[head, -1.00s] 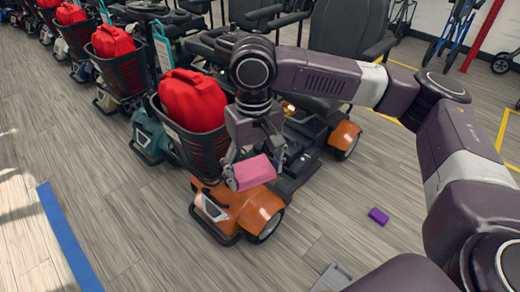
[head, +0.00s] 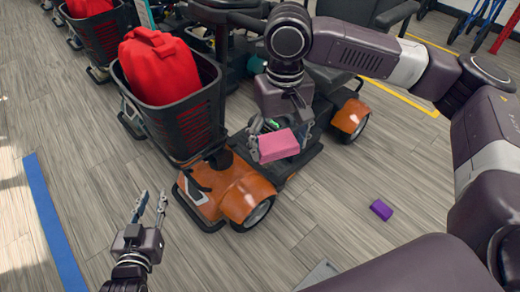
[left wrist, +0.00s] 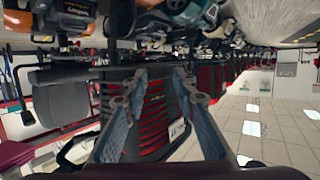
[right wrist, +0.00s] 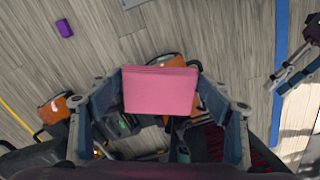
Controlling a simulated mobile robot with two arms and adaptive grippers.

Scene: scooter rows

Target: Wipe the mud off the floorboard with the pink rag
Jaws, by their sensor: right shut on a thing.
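The pink rag (head: 279,145) is a folded block held in my right gripper (head: 281,130), which is shut on it. It also shows between the fingers in the right wrist view (right wrist: 160,92). The rag is above the dark floorboard (head: 303,160) of the orange scooter (head: 235,185), and the gripper and rag cover much of the board. I cannot tell whether the rag touches it. I cannot make out the mud clearly. My left gripper (head: 153,198) is open and empty, left of the scooter's orange front; its open fingers show in the left wrist view (left wrist: 160,78).
A black basket (head: 180,115) with a red canister (head: 160,67) stands on the scooter's front. More scooters with baskets line up behind. A small purple block (head: 381,209) lies on the floor to the right. A blue floor stripe (head: 50,220) runs at left. Floor in front is clear.

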